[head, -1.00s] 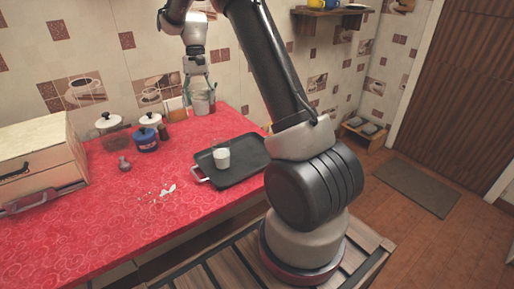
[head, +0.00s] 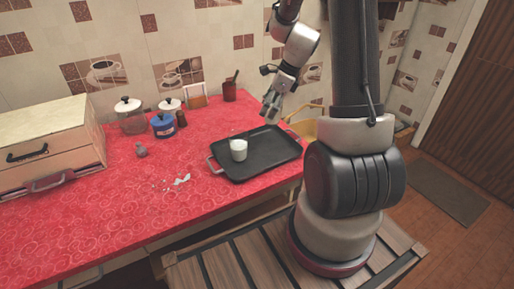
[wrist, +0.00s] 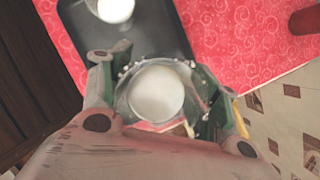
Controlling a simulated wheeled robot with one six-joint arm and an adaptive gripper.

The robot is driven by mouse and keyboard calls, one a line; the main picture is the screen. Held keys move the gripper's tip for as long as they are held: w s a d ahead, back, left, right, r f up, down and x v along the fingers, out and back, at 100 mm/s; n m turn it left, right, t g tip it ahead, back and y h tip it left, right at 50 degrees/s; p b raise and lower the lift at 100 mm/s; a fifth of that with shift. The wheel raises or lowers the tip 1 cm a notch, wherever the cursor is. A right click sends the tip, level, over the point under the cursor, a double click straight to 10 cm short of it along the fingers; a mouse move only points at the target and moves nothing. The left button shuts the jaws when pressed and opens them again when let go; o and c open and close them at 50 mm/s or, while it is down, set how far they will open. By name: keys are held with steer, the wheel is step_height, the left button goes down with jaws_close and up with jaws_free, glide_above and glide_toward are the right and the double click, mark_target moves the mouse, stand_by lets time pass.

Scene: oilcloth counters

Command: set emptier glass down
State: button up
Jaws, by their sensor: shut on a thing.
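My gripper (head: 270,108) is above the back right part of the dark tray (head: 268,165) in the head view. In the wrist view my gripper (wrist: 157,92) is shut around a clear glass (wrist: 122,100) with white contents, seen from above; its fill height is hard to judge. Another glass with white contents (head: 238,150) stands upright on the left part of the tray. It also shows at the top of the wrist view (wrist: 115,10), apart from the held glass. The base of the held glass is hidden, so I cannot tell its height above the tray.
A red-brown jar (head: 230,91) stands at the back of the red counter (head: 110,215). The tray's right part looks bare.

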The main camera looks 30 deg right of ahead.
mark_target(271, 121)
steer(key=shift+s+d+f+m, duration=0.15)
steer(key=shift+s+f+m, duration=0.1)
steer(key=shift+m, duration=0.25)
step_height(271, 121, down, 5)
steer(key=shift+d+f, duration=0.1)
steer(key=shift+f, duration=0.05)
steer(key=shift+t, duration=0.3)
steer(key=shift+f, duration=2.3)
steer(key=o, duration=1.9)
steer(key=shift+f, duration=0.1)
